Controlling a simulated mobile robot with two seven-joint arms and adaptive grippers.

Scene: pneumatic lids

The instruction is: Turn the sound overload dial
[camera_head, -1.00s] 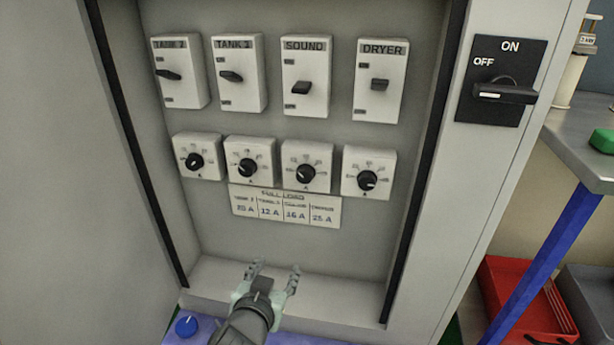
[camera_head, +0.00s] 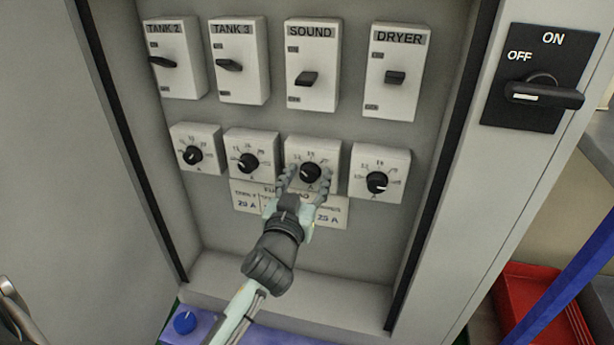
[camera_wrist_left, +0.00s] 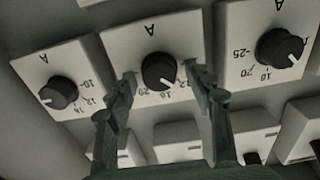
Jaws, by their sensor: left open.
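The sound overload dial (camera_head: 311,173) is a black round knob on a white square plate, third in the lower row, below the SOUND switch (camera_head: 312,66). My left gripper (camera_head: 303,180) is open at this dial, with its fingers over the lower part of the plate. In the left wrist view the dial (camera_wrist_left: 159,71) lies between and beyond the two open fingertips (camera_wrist_left: 165,75), one on each side. I cannot tell whether either finger touches the knob. The full load label (camera_head: 334,214) is partly hidden by the gripper. My right gripper is not in view.
Neighbouring dials sit close by: the tank 3 dial (camera_head: 248,163) to the left and the dryer dial (camera_head: 377,182) to the right. A row of switches is above. The cabinet side walls bound the space. A large ON/OFF switch (camera_head: 541,92) is on the right frame.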

